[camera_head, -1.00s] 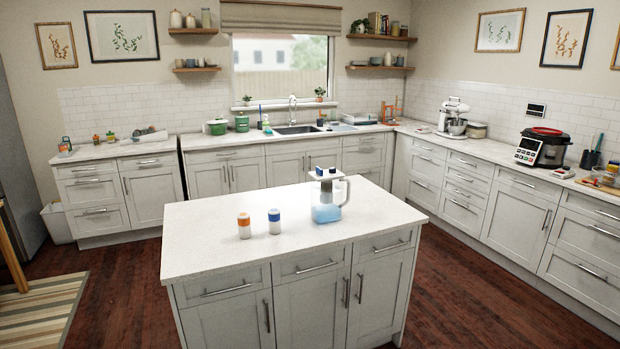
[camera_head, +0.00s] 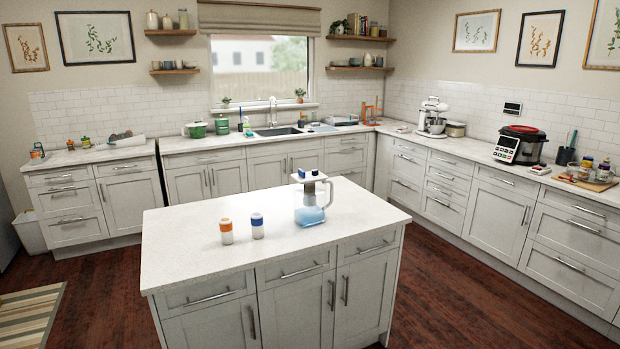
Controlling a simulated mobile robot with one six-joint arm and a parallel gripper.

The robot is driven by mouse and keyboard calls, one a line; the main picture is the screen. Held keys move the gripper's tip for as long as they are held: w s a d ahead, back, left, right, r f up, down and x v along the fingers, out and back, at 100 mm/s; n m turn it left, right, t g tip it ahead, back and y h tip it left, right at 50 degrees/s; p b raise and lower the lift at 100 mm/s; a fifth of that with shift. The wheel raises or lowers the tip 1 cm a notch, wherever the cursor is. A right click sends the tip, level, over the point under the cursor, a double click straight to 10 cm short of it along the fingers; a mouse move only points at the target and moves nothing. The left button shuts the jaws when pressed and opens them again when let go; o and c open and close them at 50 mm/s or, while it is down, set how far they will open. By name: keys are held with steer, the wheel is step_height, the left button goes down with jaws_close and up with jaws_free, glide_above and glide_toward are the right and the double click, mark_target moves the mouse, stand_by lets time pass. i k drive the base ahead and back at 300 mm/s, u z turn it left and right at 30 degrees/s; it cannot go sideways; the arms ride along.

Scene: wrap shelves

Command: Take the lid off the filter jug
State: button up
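The filter jug (camera_head: 308,209) stands upright on the white island top (camera_head: 185,245), right of its middle. It is clear with a light blue lower part and a pale handle on its right side. Its lid (camera_head: 309,177) is on top, white with a small dark blue part. My gripper is not in view, so its state does not show.
On the island, a white jar with an orange cap (camera_head: 226,232) and one with a blue cap (camera_head: 257,226) stand left of the jug. The island's front left top is clear. Dark wood floor (camera_head: 440,290) is open between the island and the right-hand cabinets (camera_head: 500,205).

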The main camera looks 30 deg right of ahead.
mark_target(302, 176)
steer(key=i, duration=0.9)
steer(key=u, duration=0.05)
